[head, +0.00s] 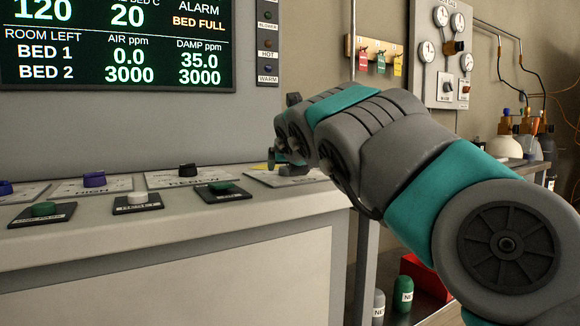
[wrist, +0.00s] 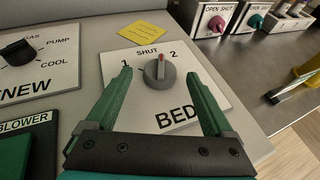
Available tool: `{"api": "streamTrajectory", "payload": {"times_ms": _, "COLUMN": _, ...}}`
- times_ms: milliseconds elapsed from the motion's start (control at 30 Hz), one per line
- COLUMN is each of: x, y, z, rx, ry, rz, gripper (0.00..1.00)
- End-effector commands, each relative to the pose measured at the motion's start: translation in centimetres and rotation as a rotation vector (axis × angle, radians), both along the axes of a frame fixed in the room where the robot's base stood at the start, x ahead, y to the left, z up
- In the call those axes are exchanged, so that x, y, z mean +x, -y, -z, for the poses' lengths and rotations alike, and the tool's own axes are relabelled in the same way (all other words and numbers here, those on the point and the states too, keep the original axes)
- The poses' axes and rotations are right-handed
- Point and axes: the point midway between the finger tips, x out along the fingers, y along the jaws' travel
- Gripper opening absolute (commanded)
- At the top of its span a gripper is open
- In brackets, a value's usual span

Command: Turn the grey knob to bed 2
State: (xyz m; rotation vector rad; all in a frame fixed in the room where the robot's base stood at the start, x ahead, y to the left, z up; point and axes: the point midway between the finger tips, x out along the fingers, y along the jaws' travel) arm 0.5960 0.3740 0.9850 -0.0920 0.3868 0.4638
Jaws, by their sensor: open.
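The grey knob (wrist: 158,75) sits on a white plate (wrist: 199,86) marked BED, with 1, SHUT and 2 around it. Its red mark points up in the wrist view, toward the space between SHUT and 2. My gripper (wrist: 158,79) is open, with one green finger on the left of the knob and one on the right. I see gaps between knob and fingers; whether the fingers are down at knob height is unclear. In the head view my gripper (head: 284,163) is over the right end of the console, and the knob is mostly hidden there.
A black knob (wrist: 17,53) on another plate is to the left, above a green BLOWER button (wrist: 14,150). A yellow note (wrist: 142,30) lies behind the BED plate. Pink (wrist: 255,21) and green knobs stand beyond the console's right edge. A display (head: 115,45) reads BED FULL.

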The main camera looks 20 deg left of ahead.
Motion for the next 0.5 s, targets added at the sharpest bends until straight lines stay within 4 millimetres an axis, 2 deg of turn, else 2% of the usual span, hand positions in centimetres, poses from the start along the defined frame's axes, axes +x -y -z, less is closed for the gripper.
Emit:
{"api": "streamTrajectory", "payload": {"times_ms": 200, "x": 1.4, "y": -0.7, "z": 0.7, "rx": -0.001, "ry": -0.001, "rz": 0.002, "gripper": 0.87}}
{"api": "streamTrajectory", "payload": {"times_ms": 500, "x": 1.7, "y": -0.8, "z": 0.7, "rx": 0.0, "ry": 0.001, "rz": 0.001, "gripper": 0.87}}
